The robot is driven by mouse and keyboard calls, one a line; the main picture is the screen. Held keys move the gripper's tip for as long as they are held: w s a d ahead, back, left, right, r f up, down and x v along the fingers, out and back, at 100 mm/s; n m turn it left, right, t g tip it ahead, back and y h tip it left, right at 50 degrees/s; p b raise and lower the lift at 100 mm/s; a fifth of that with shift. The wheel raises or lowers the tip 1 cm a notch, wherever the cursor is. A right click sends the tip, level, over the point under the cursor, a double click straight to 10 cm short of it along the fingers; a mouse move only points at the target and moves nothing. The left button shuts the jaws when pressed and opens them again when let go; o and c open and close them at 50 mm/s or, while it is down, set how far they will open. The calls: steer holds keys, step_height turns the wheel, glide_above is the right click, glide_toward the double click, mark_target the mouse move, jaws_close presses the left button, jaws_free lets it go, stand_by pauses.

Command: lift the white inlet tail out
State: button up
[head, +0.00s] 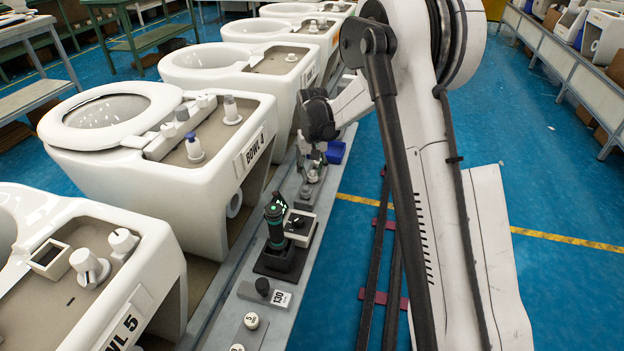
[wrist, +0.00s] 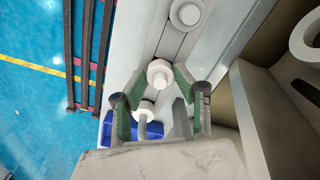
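My gripper (head: 318,150) is low over the grey rail beside the BOWL 4 unit, pointing down. In the wrist view its two green-padded fingers (wrist: 159,80) stand apart. A white round-headed piece (wrist: 160,72) shows between the fingertips, with a narrow gap visible; I cannot tell whether a pad touches it. A second, smaller white piece (wrist: 145,107) with a pale stem lies nearer the palm. I cannot tell for sure which of these is the inlet tail. In the head view a small white-topped fitting (head: 312,176) shows just below my gripper, and the fingers partly hide that spot.
A blue box (head: 335,152) sits right beside my gripper. BOWL 4 (head: 180,170) flanks the rail on the left. Blue floor (head: 560,200) is open at right.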

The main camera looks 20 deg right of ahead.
mark_target(312, 172)
steer(key=c, duration=0.6)
steer(key=shift+o, duration=0.2)
steer(key=shift+r+p, duration=0.3)
steer(key=shift+r, duration=0.4)
steer(key=shift+r+p, duration=1.3)
steer(key=shift+r, duration=1.35)
